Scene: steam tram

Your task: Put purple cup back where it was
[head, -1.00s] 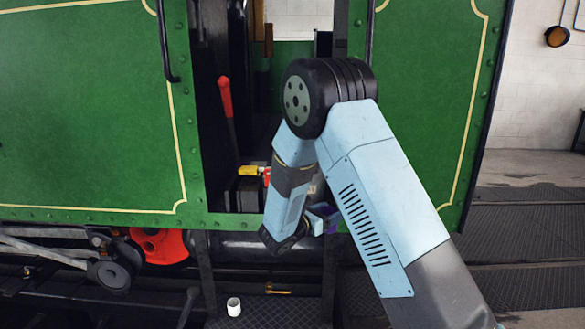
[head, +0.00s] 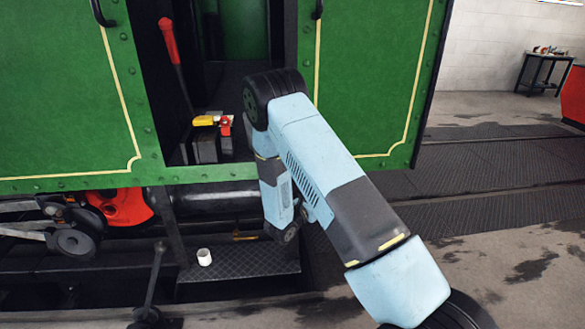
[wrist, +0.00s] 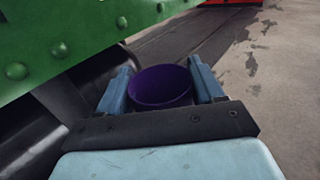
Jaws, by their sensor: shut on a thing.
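The purple cup (wrist: 160,88) is between the two blue fingers of my gripper (wrist: 161,78) in the wrist view, with its open rim showing. My gripper is shut on the cup, beside the lower edge of the green tram side. In the head view my arm hides the cup and the fingers. The wrist end of my arm hangs beside the right end of the tram's dark step (head: 240,274).
A white cup (head: 204,257) stands on the left part of the step. A red-handled lever (head: 170,45) and a yellow handle (head: 204,120) are in the tram doorway. The green tram body (head: 60,110) rises behind my arm. Open floor (head: 510,260) lies at right.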

